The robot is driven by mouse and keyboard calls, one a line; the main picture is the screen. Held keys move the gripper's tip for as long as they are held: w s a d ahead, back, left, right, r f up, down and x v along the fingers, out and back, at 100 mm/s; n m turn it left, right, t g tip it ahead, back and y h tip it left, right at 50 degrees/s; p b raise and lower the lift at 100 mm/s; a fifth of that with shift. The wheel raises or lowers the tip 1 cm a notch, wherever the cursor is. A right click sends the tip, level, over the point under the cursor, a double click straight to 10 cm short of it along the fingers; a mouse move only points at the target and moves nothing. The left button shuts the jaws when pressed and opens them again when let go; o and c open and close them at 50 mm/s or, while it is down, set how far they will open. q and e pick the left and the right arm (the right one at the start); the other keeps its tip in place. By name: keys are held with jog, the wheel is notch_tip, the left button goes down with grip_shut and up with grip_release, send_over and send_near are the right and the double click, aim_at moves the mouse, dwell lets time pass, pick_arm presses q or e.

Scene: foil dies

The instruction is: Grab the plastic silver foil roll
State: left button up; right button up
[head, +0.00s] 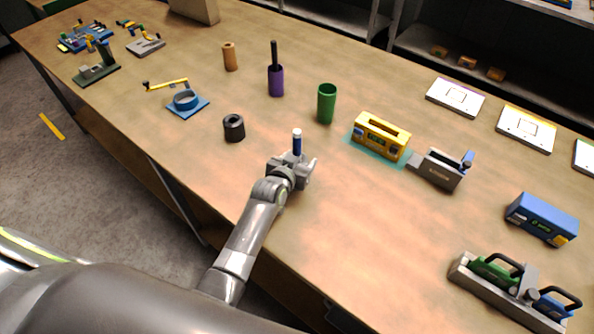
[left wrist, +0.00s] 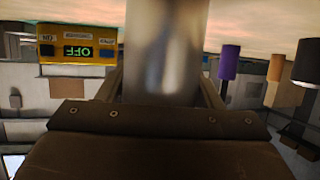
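A slim upright cylinder (head: 297,142), blue with a pale silver top, stands out above my left gripper (head: 293,171) in the head view. Its lower part is hidden by the gripper. In the left wrist view a wide, blurred silver-grey cylinder (left wrist: 165,50) fills the space between the two dark fingers and hides their tips. The fingers show along both of its sides, but I cannot tell whether they touch it. I cannot tell either whether the cylinder stands on the table. My right gripper is not in view.
The wooden table (head: 345,225) carries a black cylinder (head: 233,128), a green cup (head: 326,104), a purple cylinder (head: 276,80) and a brown one (head: 230,57). A yellow box (head: 380,137) and a grey device (head: 437,169) stand to the right.

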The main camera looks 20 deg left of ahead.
pick_arm(q)
jog(key=c, duration=0.7)
jog(key=shift+r, duration=0.1)
